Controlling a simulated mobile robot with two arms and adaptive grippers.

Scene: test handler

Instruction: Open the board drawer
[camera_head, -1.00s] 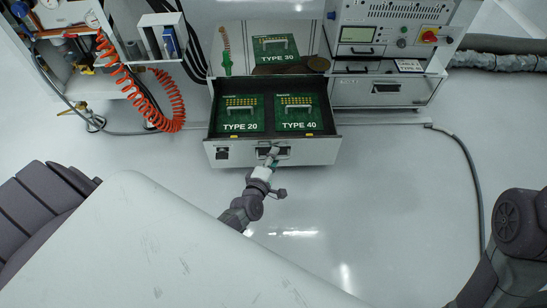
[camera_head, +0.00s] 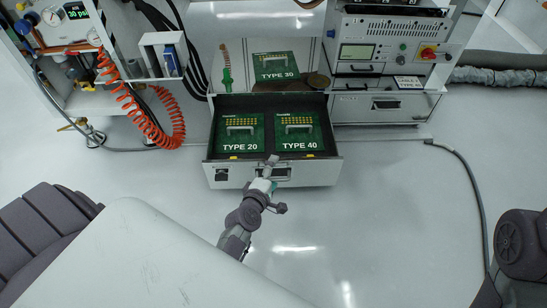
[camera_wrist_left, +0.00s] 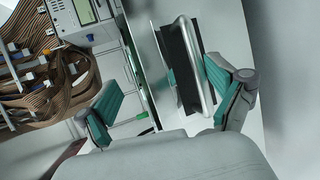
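The board drawer (camera_head: 318,173) is pulled out of the white cabinet. Inside lie two green boards with handles, TYPE 20 (camera_head: 239,147) and TYPE 40 (camera_head: 298,146). My left gripper (camera_head: 268,171) is at the drawer's front handle. In the left wrist view the silver bar handle (camera_wrist_left: 193,64) shows between the spread teal-padded fingers, close to the right finger; whether they touch is unclear. The left gripper (camera_wrist_left: 168,100) is open. My right arm shows at the lower right, with its gripper out of view.
A TYPE 30 board (camera_head: 275,66) lies on the surface behind the drawer. An instrument rack (camera_head: 388,60) stands to the right. Orange coiled hose (camera_head: 178,115) hangs at the left. A black cable (camera_head: 470,180) runs along the floor at right. The floor before the drawer is clear.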

